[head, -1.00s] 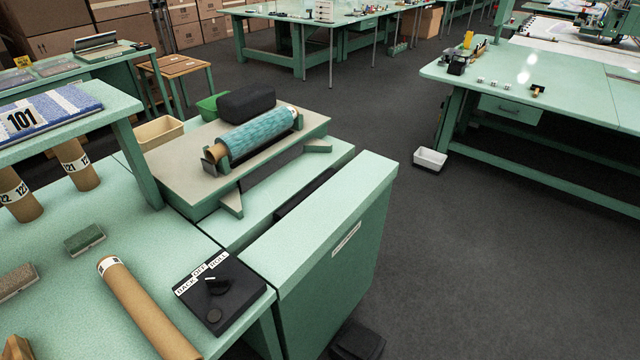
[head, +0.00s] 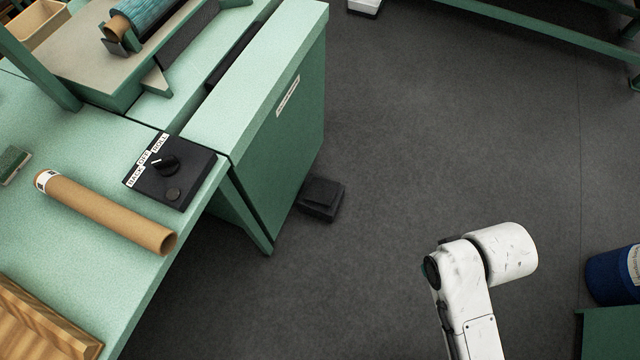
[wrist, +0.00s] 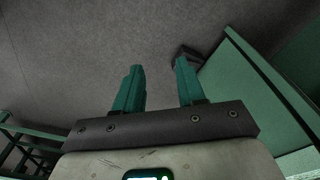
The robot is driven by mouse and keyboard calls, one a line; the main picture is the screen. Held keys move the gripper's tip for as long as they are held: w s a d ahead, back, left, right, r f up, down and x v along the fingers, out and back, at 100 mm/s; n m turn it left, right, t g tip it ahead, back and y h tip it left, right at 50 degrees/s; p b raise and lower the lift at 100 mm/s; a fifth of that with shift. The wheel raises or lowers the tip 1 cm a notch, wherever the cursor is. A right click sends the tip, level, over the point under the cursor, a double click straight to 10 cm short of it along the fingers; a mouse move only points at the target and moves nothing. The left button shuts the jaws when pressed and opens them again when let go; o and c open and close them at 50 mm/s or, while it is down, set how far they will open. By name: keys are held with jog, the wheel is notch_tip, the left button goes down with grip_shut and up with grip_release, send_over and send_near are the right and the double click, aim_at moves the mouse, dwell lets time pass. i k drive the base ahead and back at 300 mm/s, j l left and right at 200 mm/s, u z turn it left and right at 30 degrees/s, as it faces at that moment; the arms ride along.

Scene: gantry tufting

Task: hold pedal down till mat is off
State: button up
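The black foot pedal (head: 321,199) sits on the dark floor against the foot of the green machine housing. In the wrist view the pedal (wrist: 187,51) shows beyond my right finger, which partly hides it. My gripper (wrist: 158,67) is open and empty, its two green fingers apart, with floor between the tips. It looks apart from the pedal. The teal mat (head: 141,13) is wound on a cardboard core in a cradle, cut off at the top left of the head view. The black control box (head: 170,185) has a knob and BACK, OFF, ROLL labels.
A cardboard tube (head: 110,212) lies on the green table beside the box. The machine housing (head: 270,120) rises beside the pedal; it also borders the wrist view's right side (wrist: 255,95). A blue drum (head: 610,275) stands at right. Open floor lies between.

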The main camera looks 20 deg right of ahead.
aim_at(322, 191)
jog(key=i+l+u, duration=0.3)
jog(key=i+l, duration=0.15)
jog(key=l, duration=0.15)
jog(key=i+l+u, duration=0.35)
jog(key=l, duration=0.35)
jog(key=i+l+u, duration=0.15)
jog(key=l, duration=0.2)
jog(key=i+l+u, duration=0.15)
jog(key=l, duration=0.25)
jog(key=i+l+u, duration=0.2)
jog(key=l, duration=0.2)
jog(key=k, duration=0.1)
